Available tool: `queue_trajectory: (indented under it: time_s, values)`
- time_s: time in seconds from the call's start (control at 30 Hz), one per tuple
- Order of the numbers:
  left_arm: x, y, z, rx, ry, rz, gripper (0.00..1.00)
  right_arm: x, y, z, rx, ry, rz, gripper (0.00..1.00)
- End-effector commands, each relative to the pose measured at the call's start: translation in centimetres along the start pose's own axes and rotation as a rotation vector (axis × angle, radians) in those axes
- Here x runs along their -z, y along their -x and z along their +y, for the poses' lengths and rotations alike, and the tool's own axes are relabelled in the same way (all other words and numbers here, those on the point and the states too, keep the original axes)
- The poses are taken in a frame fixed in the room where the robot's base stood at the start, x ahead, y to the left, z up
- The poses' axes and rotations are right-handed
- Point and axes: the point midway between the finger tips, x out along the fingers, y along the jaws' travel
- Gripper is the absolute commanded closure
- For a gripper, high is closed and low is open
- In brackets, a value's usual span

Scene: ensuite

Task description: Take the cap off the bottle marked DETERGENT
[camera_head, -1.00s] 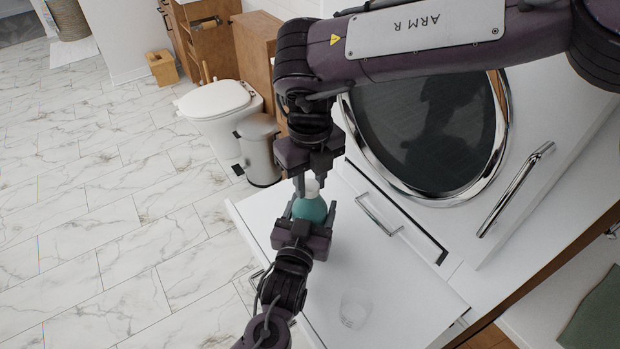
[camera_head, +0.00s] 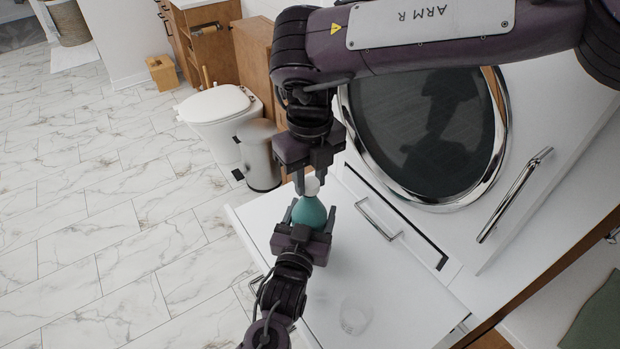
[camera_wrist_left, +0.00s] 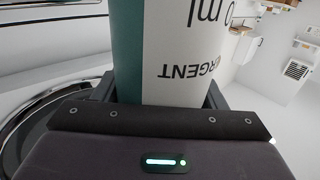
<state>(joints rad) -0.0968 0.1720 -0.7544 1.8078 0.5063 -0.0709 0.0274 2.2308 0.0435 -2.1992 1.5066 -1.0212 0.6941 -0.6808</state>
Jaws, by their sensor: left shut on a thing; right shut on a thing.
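My left gripper (camera_head: 308,222) is shut on the bottle's body from the near side. In the left wrist view the bottle (camera_wrist_left: 185,50) fills the space between the fingers, and its white label reads "ERGENT", upside down. My right gripper (camera_head: 311,181) points down from above and is shut on the cap. The cap sits at the bottle's neck; whether it is loose I cannot tell. The bottle's base is hidden by my left gripper.
A clear cup (camera_head: 355,317) stands on the white pull-out surface (camera_head: 385,285). Behind it is the washing machine with a round dark door (camera_head: 425,135) and a chrome handle (camera_head: 515,195).

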Motion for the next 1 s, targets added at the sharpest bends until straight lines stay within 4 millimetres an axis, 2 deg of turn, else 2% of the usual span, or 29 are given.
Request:
queue_trajectory:
  time_s: [0.33,0.63,0.87,0.9,1.0]
  values:
    - [0.2,0.0,0.0,-0.001,0.001,0.003,0.99,0.0,0.3,0.0,0.000,0.000,0.000,0.99]
    - [0.1,0.0,0.0,-0.001,0.001,0.003,0.99,-0.1,3.6,0.0,0.000,0.000,-0.002,0.99]
    - [0.2,0.0,0.0,-0.001,0.001,0.003,0.99,0.0,4.0,0.0,-0.001,0.000,0.001,0.99]
    - [0.2,0.0,0.0,-0.001,0.001,0.003,0.32,0.0,4.0,0.0,-0.001,0.000,0.001,0.99]
    - [0.1,0.0,0.0,-0.001,0.001,0.003,0.19,0.0,4.0,0.0,-0.001,0.001,0.001,0.99]
